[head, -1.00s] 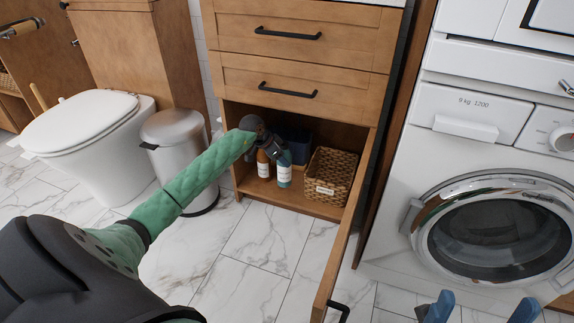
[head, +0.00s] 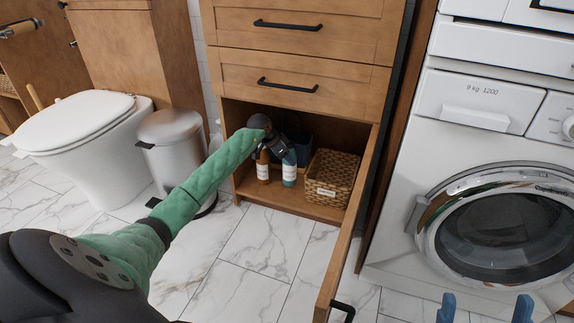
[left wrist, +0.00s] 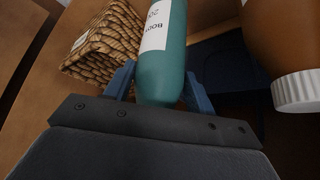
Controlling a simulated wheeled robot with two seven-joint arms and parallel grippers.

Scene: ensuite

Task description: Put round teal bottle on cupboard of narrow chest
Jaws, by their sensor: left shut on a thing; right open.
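The round teal bottle (head: 289,173) with a white label is inside the open lower cupboard of the narrow chest (head: 300,209). My left gripper (head: 284,157) reaches into the cupboard and is shut on the bottle. In the left wrist view the teal bottle (left wrist: 164,65) stands between the two blue fingers (left wrist: 160,88). I cannot tell whether its base touches the cupboard floor. My right gripper (head: 484,308) shows only its two fingertips at the bottom right edge, apart and empty.
In the cupboard, a brown bottle (head: 263,166) stands left of the teal one, a wicker basket (head: 331,178) right, and a dark blue bin (head: 301,141) behind. The open door (head: 343,255) juts out right. A washing machine (head: 500,190) and a trash can (head: 173,150) flank the chest.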

